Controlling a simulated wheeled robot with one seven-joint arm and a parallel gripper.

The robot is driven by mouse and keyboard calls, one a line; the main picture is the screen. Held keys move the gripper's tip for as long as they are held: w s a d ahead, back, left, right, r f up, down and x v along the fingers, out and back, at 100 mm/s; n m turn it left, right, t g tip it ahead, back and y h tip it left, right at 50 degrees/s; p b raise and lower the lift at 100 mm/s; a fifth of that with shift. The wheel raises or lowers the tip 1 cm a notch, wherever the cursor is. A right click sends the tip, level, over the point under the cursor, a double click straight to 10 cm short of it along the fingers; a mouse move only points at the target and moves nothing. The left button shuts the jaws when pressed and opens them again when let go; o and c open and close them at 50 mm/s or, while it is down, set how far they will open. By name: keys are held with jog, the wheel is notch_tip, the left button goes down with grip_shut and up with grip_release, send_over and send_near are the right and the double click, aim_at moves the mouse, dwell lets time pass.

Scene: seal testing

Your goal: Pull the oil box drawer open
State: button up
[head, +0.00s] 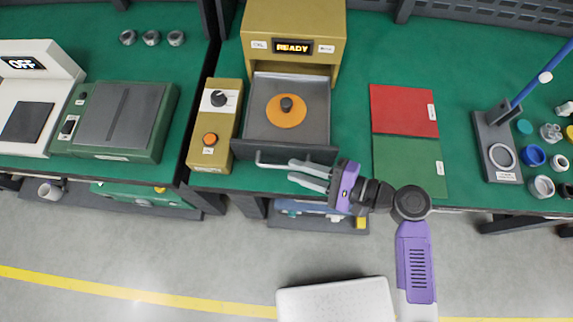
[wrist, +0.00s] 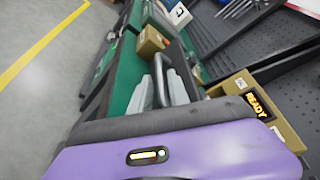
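The oil box (head: 293,42) is a yellow-tan housing with a lit READY display; its display side also shows in the wrist view (wrist: 255,103). Its grey drawer (head: 258,100) stands out from the housing toward me, with an orange disc (head: 287,117) and dark knob inside. A thin grey bar handle (head: 270,165) is on the drawer's front; it shows in the wrist view (wrist: 160,72). My gripper (head: 291,170) is at the handle's right part, fingers apart. The bar appears to lie between the fingers; contact cannot be told.
A yellow control box (head: 215,125) with a dial and orange button stands left of the drawer. Red (head: 403,109) and green (head: 409,166) mats lie to the right. Floor in front of the table is open, apart from a white panel (head: 335,301).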

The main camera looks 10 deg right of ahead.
jog(key=shift+v, duration=1.55)
jog(key=shift+d, duration=0.1)
